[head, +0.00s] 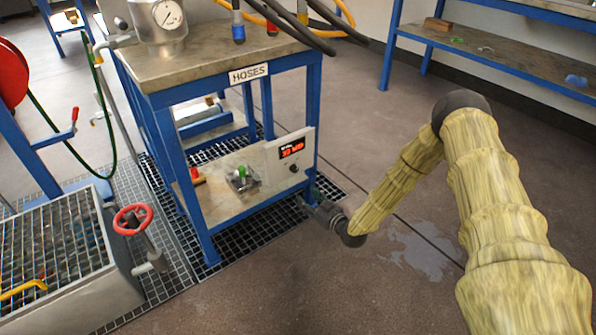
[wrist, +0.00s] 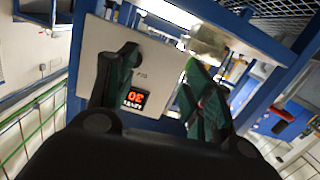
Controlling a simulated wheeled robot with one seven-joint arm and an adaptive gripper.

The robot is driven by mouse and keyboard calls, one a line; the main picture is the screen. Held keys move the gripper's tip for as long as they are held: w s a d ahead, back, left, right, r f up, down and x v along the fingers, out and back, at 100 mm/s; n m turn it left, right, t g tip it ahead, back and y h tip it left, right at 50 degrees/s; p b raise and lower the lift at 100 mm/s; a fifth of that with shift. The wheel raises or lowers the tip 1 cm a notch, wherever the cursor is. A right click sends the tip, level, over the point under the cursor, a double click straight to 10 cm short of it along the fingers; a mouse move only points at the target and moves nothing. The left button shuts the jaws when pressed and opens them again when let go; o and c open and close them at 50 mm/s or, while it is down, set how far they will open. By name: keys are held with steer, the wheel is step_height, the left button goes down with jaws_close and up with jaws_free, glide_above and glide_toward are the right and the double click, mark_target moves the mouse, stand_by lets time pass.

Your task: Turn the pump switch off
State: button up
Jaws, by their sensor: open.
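A pale control panel (head: 290,160) with a lit red display (head: 291,148) and a small dark knob (head: 293,169), seemingly the pump switch, faces outward on the bench's lower level. My gripper (head: 318,198) is just below and right of the panel, near the bench leg. In the wrist view the panel (wrist: 105,50) appears upside down, with its display (wrist: 133,99) between the open fingers (wrist: 160,90). Nothing is held.
The blue-framed bench (head: 205,95) carries a HOSES sign, hanging hoses and a gauge vessel (head: 160,20). A green-handled valve (head: 242,177) sits on its lower shelf. A red handwheel (head: 132,219) stands at left beside a grated tank. The floor right of the bench is open, with a wet patch.

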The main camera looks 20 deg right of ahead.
mark_target(296, 170)
steer(key=shift+n+t, duration=0.4)
steer(key=shift+t, duration=0.4)
steer(key=w+r+b, duration=0.1)
steer(key=w, duration=0.2)
steer(key=w+b, duration=0.1)
steer(key=w, duration=0.3)
steer(key=w+r+b, duration=0.1)
steer(key=w, duration=0.3)
steer(key=shift+w+r+b, duration=0.15)
steer(key=shift+r+b, duration=0.15)
steer(key=shift+x, duration=0.8)
steer(key=shift+a+r, duration=0.1)
